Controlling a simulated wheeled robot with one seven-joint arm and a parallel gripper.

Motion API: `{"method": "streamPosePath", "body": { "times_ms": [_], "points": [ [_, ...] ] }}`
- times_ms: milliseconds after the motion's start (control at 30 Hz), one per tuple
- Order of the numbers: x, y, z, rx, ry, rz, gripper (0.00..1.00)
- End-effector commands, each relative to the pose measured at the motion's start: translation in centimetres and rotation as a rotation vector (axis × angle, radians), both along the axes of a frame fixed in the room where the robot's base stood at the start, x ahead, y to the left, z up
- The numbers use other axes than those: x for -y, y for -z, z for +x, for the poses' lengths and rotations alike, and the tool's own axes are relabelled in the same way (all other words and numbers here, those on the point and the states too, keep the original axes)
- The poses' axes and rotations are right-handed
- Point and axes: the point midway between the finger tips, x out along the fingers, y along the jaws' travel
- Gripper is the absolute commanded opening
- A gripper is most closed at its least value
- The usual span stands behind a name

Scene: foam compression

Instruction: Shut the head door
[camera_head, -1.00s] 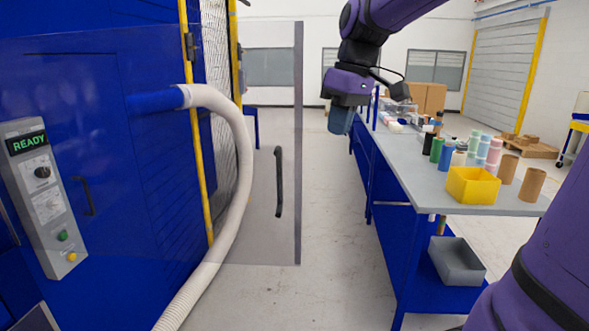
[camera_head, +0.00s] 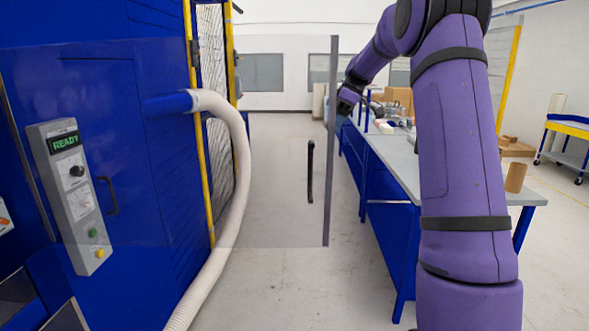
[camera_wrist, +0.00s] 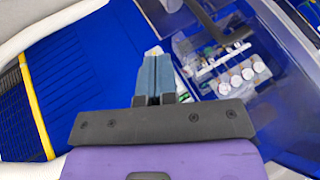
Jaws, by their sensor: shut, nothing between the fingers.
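The head door is a clear panel, standing open, with a grey free edge (camera_head: 332,140) and a black vertical handle (camera_head: 310,171). It stretches left across the blue machine front in the head view. My gripper (camera_head: 337,112) is beside the upper part of the free edge, above and right of the handle; its fingertips are partly hidden there, and contact cannot be told. In the wrist view my gripper (camera_wrist: 154,75) has its blue-grey fingers together with nothing between them.
A blue machine carries a control panel (camera_head: 72,190) reading READY. A pale hose (camera_head: 240,170) loops in front of it. A grey-topped workbench (camera_head: 392,165) stands right of the door, partly hidden by my arm. The floor (camera_head: 290,285) in front is clear.

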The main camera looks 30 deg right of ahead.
Motion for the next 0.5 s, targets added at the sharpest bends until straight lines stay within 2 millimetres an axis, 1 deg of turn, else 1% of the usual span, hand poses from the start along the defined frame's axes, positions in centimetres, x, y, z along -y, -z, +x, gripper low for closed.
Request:
{"method": "streamPosePath", "body": {
  "times_ms": [100,233,500],
  "points": [
    [0.1,0.3,0.1,0.003,-0.007,0.007,0.0],
    [-0.6,1.3,0.0,0.002,-0.007,0.008,0.0],
    [-3.5,5.1,-0.5,0.001,-0.007,0.008,0.0]
  ]
}}
